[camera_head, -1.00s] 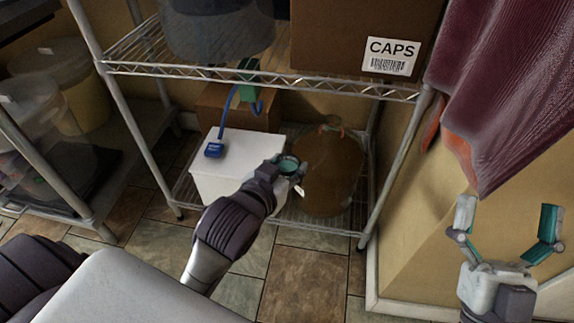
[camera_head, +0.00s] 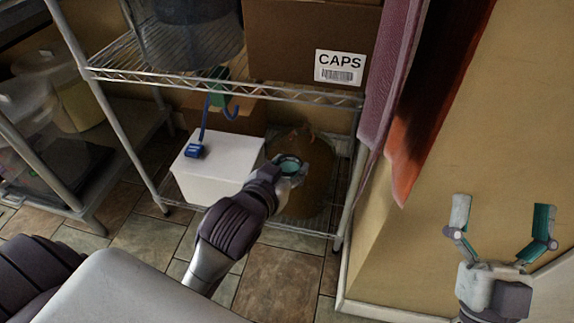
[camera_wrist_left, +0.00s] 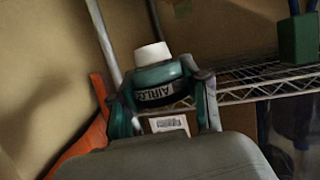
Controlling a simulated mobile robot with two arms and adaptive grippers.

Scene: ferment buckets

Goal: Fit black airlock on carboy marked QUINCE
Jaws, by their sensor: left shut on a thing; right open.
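A brown, round carboy (camera_head: 312,200) stands on the lower rack shelf; no QUINCE mark is readable on it. My left gripper (camera_head: 290,168) is in front of it in the head view and hides part of it. Whether they touch cannot be told. In the left wrist view my left gripper (camera_wrist_left: 160,88) is shut on a black airlock (camera_wrist_left: 157,94) with partly readable "AIRLO" lettering and a white end (camera_wrist_left: 152,53). My right gripper (camera_head: 502,238) is open and empty at the right, before the wall.
A white box (camera_head: 215,172) stands left of the carboy, with a blue hose end on its lid. A green clip (camera_head: 217,88) hangs at the upper shelf edge (camera_head: 230,88). A CAPS box (camera_head: 300,40) is above. A rack post and hanging cloth (camera_head: 425,100) are at the right.

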